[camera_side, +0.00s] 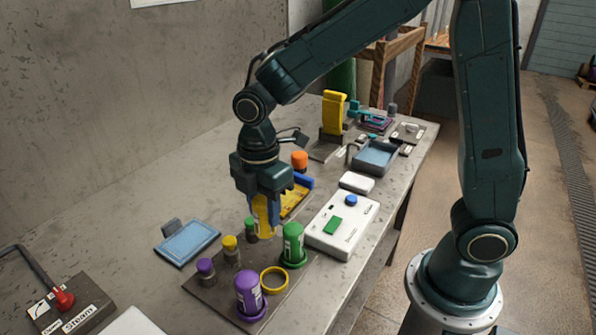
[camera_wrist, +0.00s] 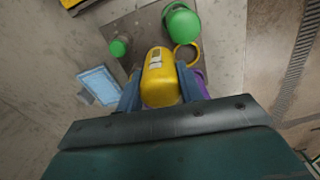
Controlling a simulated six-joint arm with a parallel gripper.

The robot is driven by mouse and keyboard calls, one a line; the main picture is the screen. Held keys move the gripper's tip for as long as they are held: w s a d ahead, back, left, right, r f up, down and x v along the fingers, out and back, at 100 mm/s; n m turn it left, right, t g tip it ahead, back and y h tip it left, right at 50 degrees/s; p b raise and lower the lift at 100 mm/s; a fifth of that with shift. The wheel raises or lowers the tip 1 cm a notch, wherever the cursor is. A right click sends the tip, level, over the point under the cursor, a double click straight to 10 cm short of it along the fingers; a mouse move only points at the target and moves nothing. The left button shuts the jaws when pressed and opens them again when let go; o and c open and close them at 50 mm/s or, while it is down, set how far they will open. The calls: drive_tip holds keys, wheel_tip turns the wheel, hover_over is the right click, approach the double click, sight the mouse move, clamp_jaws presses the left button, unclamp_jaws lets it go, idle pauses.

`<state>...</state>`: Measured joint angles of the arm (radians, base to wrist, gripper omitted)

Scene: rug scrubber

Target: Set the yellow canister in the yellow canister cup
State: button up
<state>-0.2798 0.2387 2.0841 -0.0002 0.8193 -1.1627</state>
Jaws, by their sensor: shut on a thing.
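My gripper (camera_side: 263,203) is shut on the yellow canister (camera_side: 262,216), which hangs upright between the fingers above the grey board. In the wrist view the yellow canister (camera_wrist: 158,80) sits between my blue fingers, with a pale label facing up. The yellow canister cup (camera_side: 273,279) is an empty yellow ring on the board, between the green and purple canisters. In the wrist view the cup (camera_wrist: 194,47) shows beyond the canister, partly hidden by it. The canister is apart from the cup, behind it in the side view.
A green canister (camera_side: 293,243) and a purple canister (camera_side: 249,292) stand in their cups close to the yellow cup. Small purple (camera_side: 206,270), yellow (camera_side: 231,249) and green (camera_side: 250,229) capped pieces stand behind.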

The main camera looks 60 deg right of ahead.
drive_tip(key=shift+n, duration=0.7)
drive_tip(key=s+a, duration=0.4)
drive_tip(key=shift+s+f, duration=0.15)
drive_tip(key=shift+s, duration=0.05)
drive_tip(key=shift+f, duration=0.2)
drive_tip(key=shift+f, duration=2.6)
drive_tip(key=shift+f, duration=0.65)
drive_tip(key=o, duration=1)
drive_tip(key=shift+r, duration=0.1)
wheel_tip(320, 180, up, 14)
drive_tip(key=shift+f, duration=0.15)
